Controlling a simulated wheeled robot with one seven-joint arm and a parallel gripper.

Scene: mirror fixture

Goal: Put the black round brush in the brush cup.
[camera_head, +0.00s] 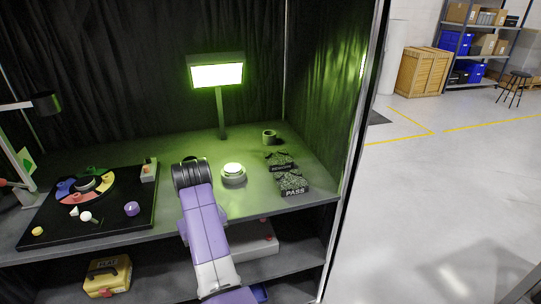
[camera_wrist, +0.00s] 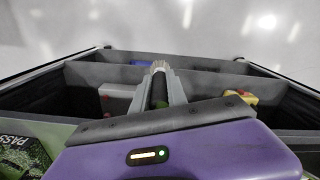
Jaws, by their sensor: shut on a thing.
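My gripper (camera_wrist: 160,72) is shut on a dark, narrow thing (camera_wrist: 160,92), which looks like the black round brush; the fingers hide most of it. In the head view my own arm hides the gripper and what it holds. A small hollow green-lit cup (camera_head: 269,137), which looks like the brush cup, stands at the back right of the bench, right of the lamp post and apart from my arm. I cannot see inside it clearly.
A round white-topped device (camera_head: 233,173) stands right of my arm. PASS (camera_head: 292,184) and REWORK (camera_head: 280,161) trays lie farther right. A lit lamp (camera_head: 217,76) rises at the back. A black board (camera_head: 120,222) with coloured pieces fills the left. A yellow box (camera_head: 107,276) sits below.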

